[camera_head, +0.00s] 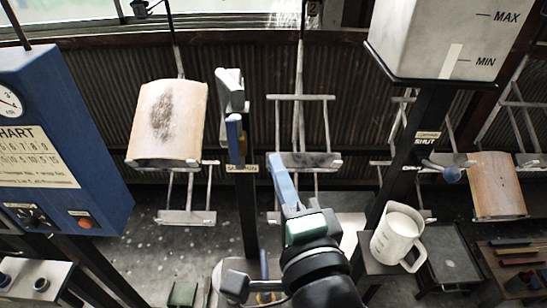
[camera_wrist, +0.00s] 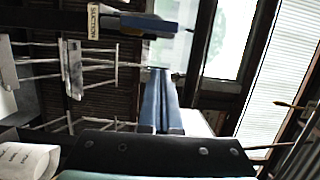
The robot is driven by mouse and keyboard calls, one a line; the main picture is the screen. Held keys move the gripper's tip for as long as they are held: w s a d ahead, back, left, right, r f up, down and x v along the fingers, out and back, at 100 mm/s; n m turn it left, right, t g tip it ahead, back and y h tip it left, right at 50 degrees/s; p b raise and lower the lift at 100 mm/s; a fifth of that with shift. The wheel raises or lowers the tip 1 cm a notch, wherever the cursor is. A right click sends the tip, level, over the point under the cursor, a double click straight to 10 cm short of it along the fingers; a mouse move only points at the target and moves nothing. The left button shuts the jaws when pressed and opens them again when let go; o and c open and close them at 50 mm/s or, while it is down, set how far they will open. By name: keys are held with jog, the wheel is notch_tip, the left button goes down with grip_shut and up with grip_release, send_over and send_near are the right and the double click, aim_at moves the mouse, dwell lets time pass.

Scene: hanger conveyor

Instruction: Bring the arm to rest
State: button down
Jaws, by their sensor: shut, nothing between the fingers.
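My gripper (camera_head: 278,160) stands near the middle of the head view, its long blue fingers pointing up and away from me. In the wrist view the gripper (camera_wrist: 159,74) shows its two blue fingers side by side, closed together with nothing between them. The fingers appear in front of the hanging racks in the head view. I cannot tell how far apart they are in depth. My dark wrist joint (camera_head: 315,265) is below the fingers.
A blue-handled tool on a SUCTION-labelled post (camera_head: 247,210) stands left of my gripper. A white jug (camera_head: 398,237) and a MAX/MIN tank (camera_head: 440,40) are to the right. Curved tan pieces (camera_head: 168,118) hang on racks. A blue chart panel (camera_head: 60,130) is at left.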

jog(key=s+r+n+t+h, duration=0.1)
jog(key=r+n, duration=0.4)
jog(key=r, duration=0.5)
jog(key=s+r+n+t+h+b, duration=0.1)
jog(key=r+n+t, duration=0.4)
jog(key=r, duration=0.5)
jog(key=s+r+n+t+h+b, duration=0.1)
jog(key=s+r+n+t, duration=0.3)
jog(key=r, duration=0.6)
jog(key=shift+s+n+h, duration=0.4)
jog(key=shift+h, duration=0.3)
jog(key=shift+a, duration=0.1)
